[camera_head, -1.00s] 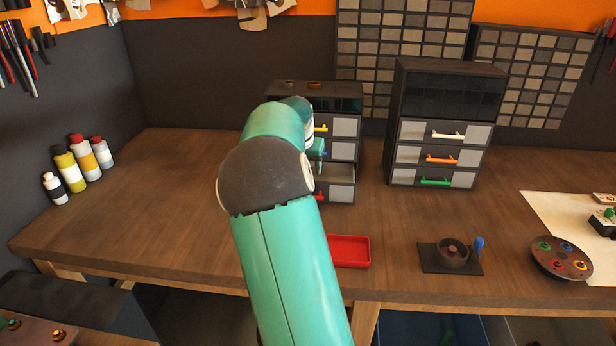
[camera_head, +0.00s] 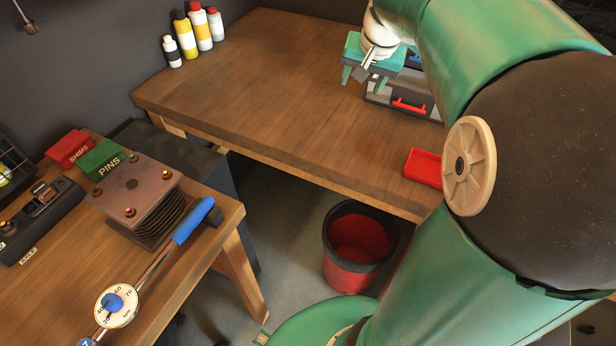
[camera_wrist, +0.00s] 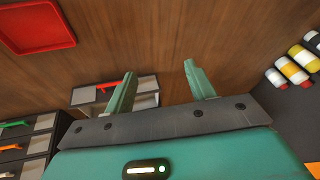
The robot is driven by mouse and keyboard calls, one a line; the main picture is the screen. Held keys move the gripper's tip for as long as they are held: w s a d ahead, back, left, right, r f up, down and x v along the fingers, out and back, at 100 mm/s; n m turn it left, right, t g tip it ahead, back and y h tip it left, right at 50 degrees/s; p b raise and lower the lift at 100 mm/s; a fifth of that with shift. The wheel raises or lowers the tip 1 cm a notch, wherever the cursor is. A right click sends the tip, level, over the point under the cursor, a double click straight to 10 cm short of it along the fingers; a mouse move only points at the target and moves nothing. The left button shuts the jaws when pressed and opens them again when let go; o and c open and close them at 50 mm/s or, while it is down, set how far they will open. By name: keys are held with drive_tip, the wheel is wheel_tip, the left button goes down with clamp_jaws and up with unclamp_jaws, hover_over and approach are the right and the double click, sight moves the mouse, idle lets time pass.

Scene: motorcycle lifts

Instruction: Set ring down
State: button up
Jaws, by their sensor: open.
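My gripper (camera_head: 364,79) is open above the wooden workbench (camera_head: 250,75), just in front of the small drawer cabinet (camera_head: 384,92). In the wrist view its two fingers (camera_wrist: 160,72) stand apart with bare wood between them and nothing held. No ring can be made out between the fingers or on the bench below them. The cabinet's red-handled drawer (camera_wrist: 113,84) shows behind the left finger in the wrist view. My arm and gripper hide the cabinet's upper part in the head view.
A red tray (camera_head: 423,167) lies near the bench's front edge. Bottles (camera_head: 199,27) stand at the back left. A red bin (camera_head: 357,247) stands on the floor. The nearer table holds a finned block (camera_head: 136,186) and a torque wrench (camera_head: 158,263). The bench's middle is clear.

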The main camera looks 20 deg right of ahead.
drive_tip(key=s+a+f+n+t, duration=0.1)
drive_tip(key=s+a+f+n, duration=0.2)
drive_tip(key=s+a, duration=1.5)
drive_tip(key=a+n, duration=0.3)
drive_tip(key=n, duration=0.1)
drive_tip(key=shift+n+y, duration=0.3)
drive_tip(key=shift+y, duration=0.1)
drive_tip(key=shift+d, duration=0.15)
